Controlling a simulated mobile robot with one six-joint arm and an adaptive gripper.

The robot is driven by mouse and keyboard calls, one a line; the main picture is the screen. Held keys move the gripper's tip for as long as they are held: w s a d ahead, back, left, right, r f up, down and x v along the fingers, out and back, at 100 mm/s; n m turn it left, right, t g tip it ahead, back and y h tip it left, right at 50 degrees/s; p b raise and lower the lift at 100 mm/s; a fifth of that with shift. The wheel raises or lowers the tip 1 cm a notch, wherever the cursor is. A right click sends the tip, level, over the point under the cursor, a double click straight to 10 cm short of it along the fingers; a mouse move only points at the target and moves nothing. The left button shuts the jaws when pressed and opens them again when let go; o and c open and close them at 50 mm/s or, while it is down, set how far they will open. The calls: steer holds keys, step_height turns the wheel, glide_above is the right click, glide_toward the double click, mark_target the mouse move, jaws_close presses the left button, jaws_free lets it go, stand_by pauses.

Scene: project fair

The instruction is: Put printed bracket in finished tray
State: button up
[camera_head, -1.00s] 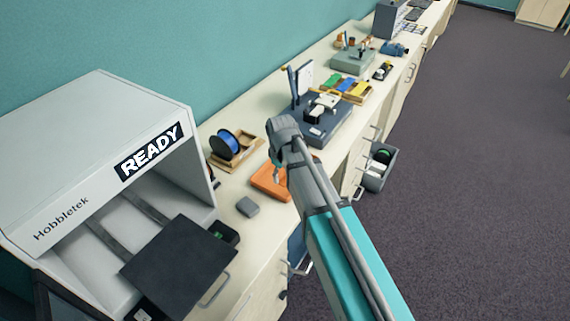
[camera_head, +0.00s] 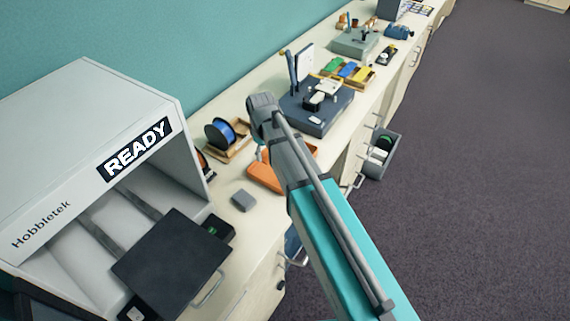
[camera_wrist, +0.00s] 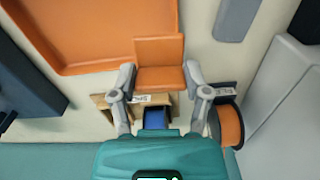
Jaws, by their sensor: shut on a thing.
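The printed bracket (camera_wrist: 160,50) is an orange angled piece. In the wrist view my gripper (camera_wrist: 160,74) is shut on it, with one finger at each side. An orange tray (camera_wrist: 88,68), likely the finished tray, lies at the upper left of the wrist view, beside the bracket. The bracket appears to be held over the bench to one side of the tray. In the head view the orange tray (camera_head: 264,181) is partly covered by my arm, and the bracket cannot be made out there.
A blue filament spool (camera_head: 221,133) stands in a wooden holder behind the tray. A grey block (camera_head: 243,200) lies in front of it. The Hobbletek printer (camera_head: 75,130) marked READY stands left. A dark-based device (camera_head: 318,112) stands beyond the tray. A drawer (camera_head: 378,155) is open.

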steer(key=shift+s, duration=0.1)
steer(key=shift+s+d+r, duration=0.1)
steer(key=s+d+r+p, duration=0.1)
steer(key=s+d, duration=0.4)
steer(key=d, duration=0.1)
steer(key=shift+s+n, duration=0.25)
steer(key=shift+n, duration=0.15)
steer(key=shift+w+d, duration=0.1)
steer(key=w+f+b, duration=0.2)
steer(key=w, duration=0.2)
steer(key=w+f+b, duration=0.3)
steer(key=w, duration=0.1)
steer(key=w+a+f+b, duration=0.1)
steer(key=w+f+b, duration=0.1)
steer(key=w, duration=0.1)
steer(key=shift+w+f+b, duration=0.3)
steer(key=shift+w+f, duration=0.05)
steer(key=shift+w, duration=0.05)
steer(key=shift+w+f+b, duration=0.55)
